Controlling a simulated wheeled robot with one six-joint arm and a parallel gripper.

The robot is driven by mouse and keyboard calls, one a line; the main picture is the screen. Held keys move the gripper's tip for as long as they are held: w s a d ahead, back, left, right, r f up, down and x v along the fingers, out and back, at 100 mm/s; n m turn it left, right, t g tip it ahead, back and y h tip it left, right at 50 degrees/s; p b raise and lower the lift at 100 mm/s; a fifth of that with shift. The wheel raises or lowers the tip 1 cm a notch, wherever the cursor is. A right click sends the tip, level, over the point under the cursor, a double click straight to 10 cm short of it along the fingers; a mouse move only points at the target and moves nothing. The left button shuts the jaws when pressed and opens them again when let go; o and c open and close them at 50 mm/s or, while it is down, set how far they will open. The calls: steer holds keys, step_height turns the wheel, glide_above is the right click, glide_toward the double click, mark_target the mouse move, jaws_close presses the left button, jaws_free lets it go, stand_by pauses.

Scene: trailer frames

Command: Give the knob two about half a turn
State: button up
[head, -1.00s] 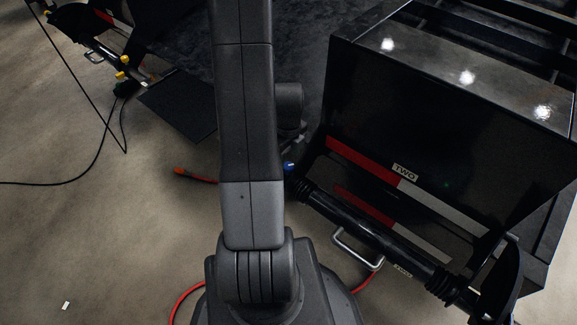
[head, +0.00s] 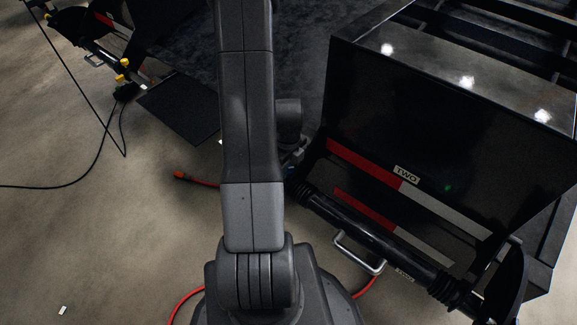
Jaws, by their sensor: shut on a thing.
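The black trailer frame (head: 455,115) labelled TWO (head: 405,174) stands at the right in the head view. Knob two appears to be the small blue part at the left end of its black roller bar. It is now almost wholly hidden behind my arm and gripper. My gripper (head: 296,156) shows only in part, small and dark, at the right edge of my arm. It is shut at the knob's place. Its fingertips and the knob's angle are too dark and small to make out.
The black roller bar (head: 375,235) runs down to the right, with a metal handle (head: 358,252) below it. A red cable (head: 196,180) lies on the floor. Another trailer frame (head: 88,42) with yellow knobs is at the upper left. The floor at left is mostly clear.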

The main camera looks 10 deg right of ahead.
mark_target(289, 168)
steer(key=shift+n, duration=1.6)
steer(key=o, duration=1)
step_height(289, 168, up, 14)
steer(key=p, duration=0.3)
